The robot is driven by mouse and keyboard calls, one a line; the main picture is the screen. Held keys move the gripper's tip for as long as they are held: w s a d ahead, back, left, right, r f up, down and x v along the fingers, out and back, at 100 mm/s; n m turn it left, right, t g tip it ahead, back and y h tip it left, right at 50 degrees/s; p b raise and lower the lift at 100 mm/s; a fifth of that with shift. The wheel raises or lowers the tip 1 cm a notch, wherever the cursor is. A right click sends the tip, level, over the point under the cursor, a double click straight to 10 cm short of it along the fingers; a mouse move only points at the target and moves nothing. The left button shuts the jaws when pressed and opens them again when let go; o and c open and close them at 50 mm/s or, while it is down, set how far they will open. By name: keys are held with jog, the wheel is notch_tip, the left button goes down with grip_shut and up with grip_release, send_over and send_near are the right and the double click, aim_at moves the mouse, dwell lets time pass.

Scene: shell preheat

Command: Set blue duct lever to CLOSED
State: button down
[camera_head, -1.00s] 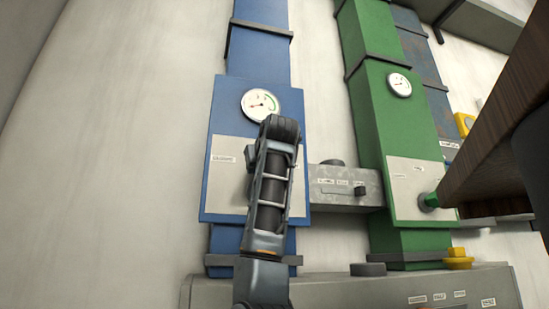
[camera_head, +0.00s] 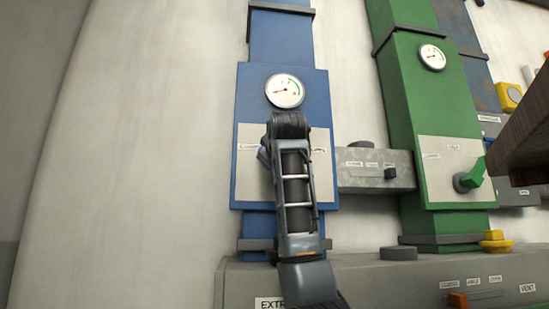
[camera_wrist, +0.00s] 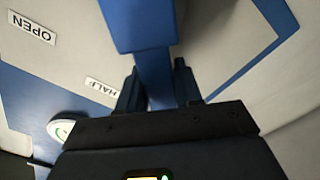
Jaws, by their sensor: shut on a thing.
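The blue duct (camera_head: 320,95) has a pale label plate and a round gauge (camera_head: 285,91). My arm covers the middle of the plate in the head view, hiding the lever there. In the wrist view, the blue lever (camera_wrist: 140,25) runs down from the top edge between the two dark fingers. My gripper (camera_wrist: 158,85) is shut on it. An OPEN label (camera_wrist: 32,28) and a HALF label (camera_wrist: 103,91) show left of the lever. No CLOSED label is readable in the wrist view, and the lever's exact setting cannot be told.
A green duct (camera_head: 405,90) with a green lever (camera_head: 472,177) stands to the right. A grey crosspiece (camera_head: 350,181) joins the ducts. A grey housing (camera_head: 400,275) runs below. A brown wooden edge (camera_head: 525,140) juts in at right. Bare wall lies left.

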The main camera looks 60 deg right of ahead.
jog(key=shift+w+a, duration=0.1)
dwell(0.3)
jog(key=c, duration=0.8)
grip_release()
jog(key=shift+c, duration=0.2)
jog(key=b+v, duration=0.1)
jog(key=v, duration=0.6)
jog(key=shift+s+a+b, duration=0.25)
jog(key=shift+a+b, duration=0.05)
jog(key=shift+b, duration=0.05)
